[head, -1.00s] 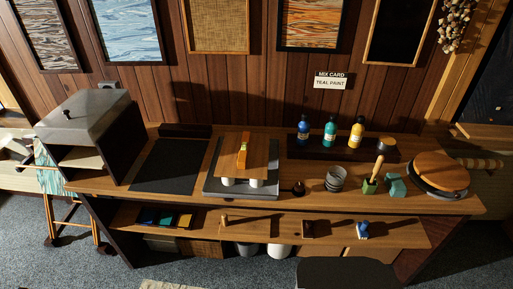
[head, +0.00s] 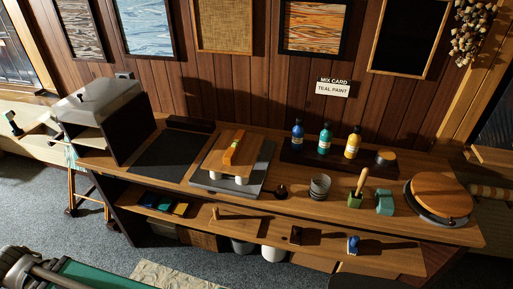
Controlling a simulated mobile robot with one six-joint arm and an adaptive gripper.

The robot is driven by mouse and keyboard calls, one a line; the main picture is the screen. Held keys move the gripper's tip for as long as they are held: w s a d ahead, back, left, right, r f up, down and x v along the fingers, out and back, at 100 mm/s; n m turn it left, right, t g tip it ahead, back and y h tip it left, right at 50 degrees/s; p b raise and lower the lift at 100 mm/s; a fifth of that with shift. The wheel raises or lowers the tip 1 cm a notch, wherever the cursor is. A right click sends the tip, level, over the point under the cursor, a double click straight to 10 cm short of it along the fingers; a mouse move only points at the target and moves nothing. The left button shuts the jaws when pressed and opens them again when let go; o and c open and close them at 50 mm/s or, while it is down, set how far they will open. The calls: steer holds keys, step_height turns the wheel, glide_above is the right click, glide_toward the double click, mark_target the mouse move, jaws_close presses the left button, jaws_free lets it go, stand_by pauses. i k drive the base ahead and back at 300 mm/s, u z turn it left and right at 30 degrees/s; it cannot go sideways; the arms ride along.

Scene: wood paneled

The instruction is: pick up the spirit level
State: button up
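An orange bar with a yellow-green part, which looks like the spirit level (head: 234,148), lies on a small raised wooden board (head: 255,163) on the workbench. It points away from me, tilted slightly to the right at its far end. The board rests on white supports above a grey slab (head: 204,180). Nothing covers the level from this view. My gripper is not in view.
Right of the board are a small dark object (head: 281,191), stacked grey cups (head: 319,187), a green holder (head: 355,199), a teal tape dispenser (head: 384,203) and a round wooden lid (head: 441,194). Paint bottles (head: 325,139) stand behind.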

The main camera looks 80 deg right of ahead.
mark_target(230, 155)
steer(key=k, duration=2.05)
steer(key=z, duration=1.3)
steer(key=i, duration=0.95)
steer(key=z, duration=0.05)
